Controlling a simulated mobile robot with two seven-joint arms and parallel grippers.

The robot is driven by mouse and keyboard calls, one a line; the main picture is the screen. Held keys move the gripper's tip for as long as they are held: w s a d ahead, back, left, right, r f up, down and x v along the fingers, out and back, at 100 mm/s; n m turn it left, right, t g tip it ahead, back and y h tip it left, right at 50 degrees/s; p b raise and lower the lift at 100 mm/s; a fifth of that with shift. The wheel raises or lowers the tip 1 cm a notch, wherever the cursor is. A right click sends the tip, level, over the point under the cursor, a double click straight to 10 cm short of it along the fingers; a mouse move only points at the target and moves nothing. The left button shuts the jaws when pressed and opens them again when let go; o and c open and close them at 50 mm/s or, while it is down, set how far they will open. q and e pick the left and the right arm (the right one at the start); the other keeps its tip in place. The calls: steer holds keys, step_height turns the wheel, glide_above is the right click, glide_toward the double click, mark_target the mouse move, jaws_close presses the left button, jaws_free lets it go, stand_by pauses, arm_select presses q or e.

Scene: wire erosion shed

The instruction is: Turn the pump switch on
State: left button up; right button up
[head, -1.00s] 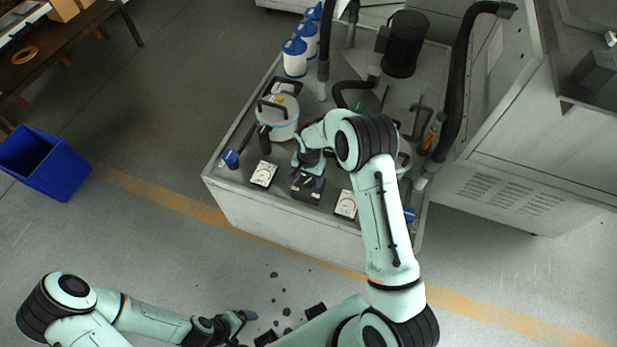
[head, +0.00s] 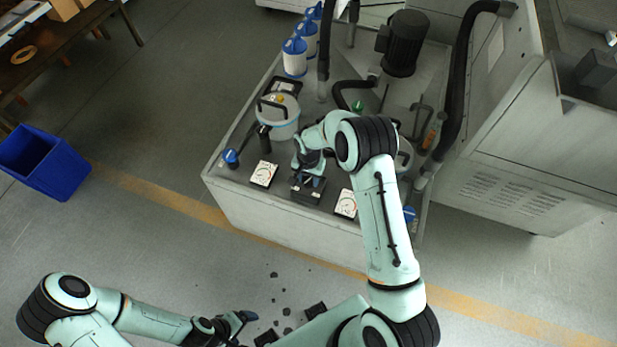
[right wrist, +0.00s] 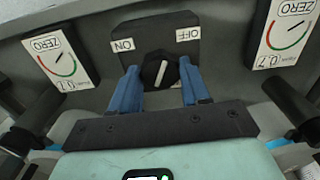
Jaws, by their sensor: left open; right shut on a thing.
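The pump switch is a black round knob (right wrist: 160,71) on a dark plate (right wrist: 155,38), with an ON label at left and an OFF label at right in the right wrist view. A white line on the knob runs nearly upright, slightly tilted, between the labels; which end points is unclear. My right gripper (right wrist: 160,82) has its blue fingers on either side of the knob, shut on it. In the head view the dark switch box (head: 301,193) is partly hidden by this gripper (head: 316,183). My left gripper (head: 243,326) is open and empty, low over the floor.
A left gauge (head: 263,174) and a right gauge (head: 346,204) flank the switch on the grey unit (head: 270,217). A lidded canister (head: 279,122), black motor (head: 404,45) and hoses stand behind. A blue bin (head: 43,163) is on the floor at left.

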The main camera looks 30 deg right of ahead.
mark_target(309, 180)
steer(key=n+b, duration=0.1)
steer(key=n, duration=0.4)
steer(key=shift+n+b, duration=0.4)
arm_select(q)
steer(key=s+f, duration=0.2)
steer(key=f, duration=0.1)
steer(key=shift+f+b, duration=0.2)
steer(key=shift+b, duration=0.2)
arm_select(e)
steer(key=n, duration=0.5)
steer(key=shift+n, duration=0.4)
steer(key=o, duration=1.1)
steer(key=shift+c, duration=0.2)
arm_select(q)
steer(key=shift+r, duration=0.2)
arm_select(e)
step_height(309, 180, up, 14)
steer(key=shift+f, duration=0.25)
